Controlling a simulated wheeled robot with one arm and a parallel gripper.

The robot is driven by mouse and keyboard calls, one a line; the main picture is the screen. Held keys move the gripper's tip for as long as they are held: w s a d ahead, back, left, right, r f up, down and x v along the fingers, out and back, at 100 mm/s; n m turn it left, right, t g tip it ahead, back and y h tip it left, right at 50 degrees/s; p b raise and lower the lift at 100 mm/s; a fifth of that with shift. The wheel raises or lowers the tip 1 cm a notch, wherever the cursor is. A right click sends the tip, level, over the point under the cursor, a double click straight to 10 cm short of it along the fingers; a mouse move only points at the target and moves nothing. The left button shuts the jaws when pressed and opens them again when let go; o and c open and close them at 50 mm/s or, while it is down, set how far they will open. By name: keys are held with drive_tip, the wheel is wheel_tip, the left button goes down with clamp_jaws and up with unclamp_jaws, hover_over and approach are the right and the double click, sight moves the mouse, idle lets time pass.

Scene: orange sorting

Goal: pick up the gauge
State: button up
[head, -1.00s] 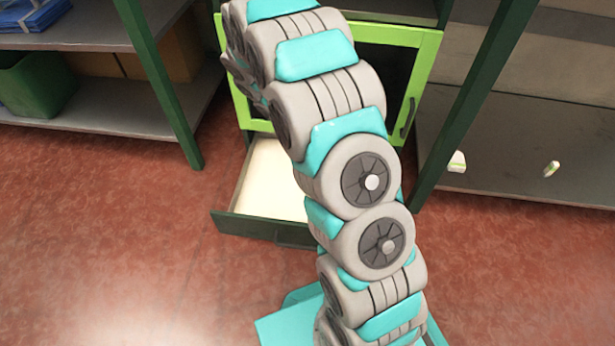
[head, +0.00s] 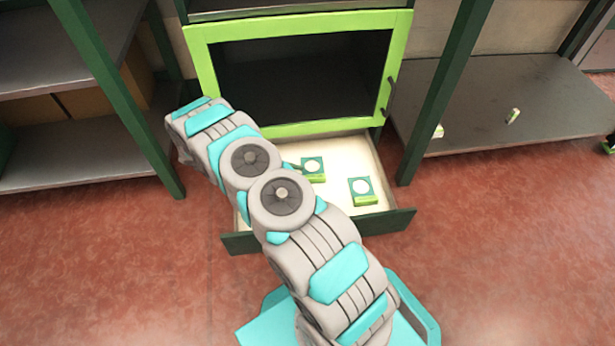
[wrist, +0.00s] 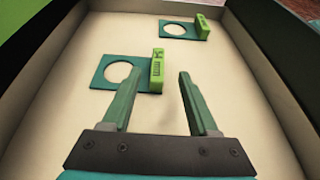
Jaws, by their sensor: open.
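Two gauges lie in the open drawer, each a dark green plate with a round hole and a bright green block along one edge. In the head view one gauge (head: 313,170) is just right of my arm and the other gauge (head: 362,191) is nearer the drawer front. The wrist view shows a near gauge (wrist: 157,70) and a far gauge (wrist: 182,29). My gripper (wrist: 157,80) is open and empty. Its left finger overlaps the near gauge's plate in the picture; the green block appears between the fingertips. Whether they touch cannot be told. My arm hides the gripper in the head view.
The drawer (head: 340,212) has a pale floor and raised walls around the gauges. Above it is a bright green cabinet frame (head: 300,130) with a dark inside. Dark green shelf posts stand on both sides. Small items (head: 513,116) lie on the right shelf.

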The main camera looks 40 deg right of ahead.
sight(315, 176)
drive_tip(key=shift+b+x, duration=0.4)
drive_tip(key=shift+x, duration=3.5)
drive_tip(key=shift+w+r, duration=0.1)
drive_tip(key=shift+r, duration=0.05)
clamp_jaws()
